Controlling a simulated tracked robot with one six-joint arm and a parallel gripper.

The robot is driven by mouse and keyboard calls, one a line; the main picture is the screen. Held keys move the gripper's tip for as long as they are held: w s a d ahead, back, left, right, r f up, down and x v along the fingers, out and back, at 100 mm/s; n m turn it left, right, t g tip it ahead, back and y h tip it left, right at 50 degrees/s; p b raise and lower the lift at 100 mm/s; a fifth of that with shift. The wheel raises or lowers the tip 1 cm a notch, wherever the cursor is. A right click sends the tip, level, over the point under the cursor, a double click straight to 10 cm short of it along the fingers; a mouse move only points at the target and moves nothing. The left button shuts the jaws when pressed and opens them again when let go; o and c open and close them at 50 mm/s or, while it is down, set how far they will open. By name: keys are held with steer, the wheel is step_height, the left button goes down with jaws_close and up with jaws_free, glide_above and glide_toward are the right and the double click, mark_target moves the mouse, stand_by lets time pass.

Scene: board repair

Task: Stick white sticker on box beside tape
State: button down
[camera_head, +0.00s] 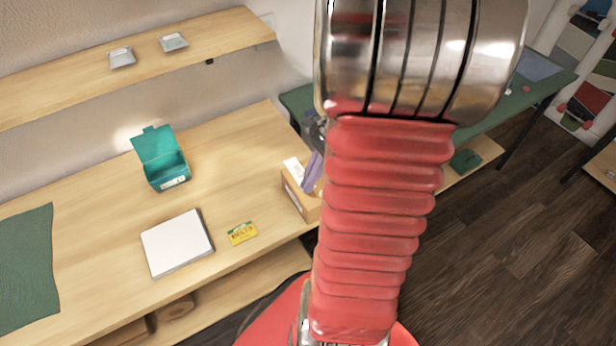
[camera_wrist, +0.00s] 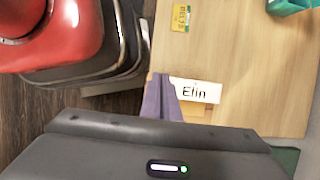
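A white sticker reading "Elin" (camera_wrist: 197,91) sits at the tips of my gripper (camera_wrist: 172,86), whose purple fingers look closed on its left end. In the head view the sticker (camera_head: 294,167) shows left of the purple fingers of my gripper (camera_head: 312,173), over a tan cardboard box (camera_head: 297,198) at the table's right end. The box also shows partly below the sticker in the wrist view (camera_wrist: 196,114). I cannot tell whether the sticker touches the box. My arm hides the box's right side. I cannot make out the tape.
On the wooden table (camera_head: 226,180) are a teal open box (camera_head: 165,172), a white pad (camera_head: 177,243), a yellow "BELTS" card (camera_head: 242,233) and a green mat (camera_head: 25,268). A shelf (camera_head: 75,82) with two small trays hangs above. A green bench (camera_head: 540,90) stands right.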

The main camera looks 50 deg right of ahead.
mark_target(310, 201)
steer(key=shift+f, duration=2.3)
steer(key=shift+f, duration=0.25)
steer(key=c, duration=1.9)
jaws_free()
steer(key=shift+c, duration=0.2)
steer(key=shift+r, duration=0.1)
steer(key=v, duration=1.3)
steer(key=shift+d+r, duration=0.25)
steer(key=shift+r, duration=0.15)
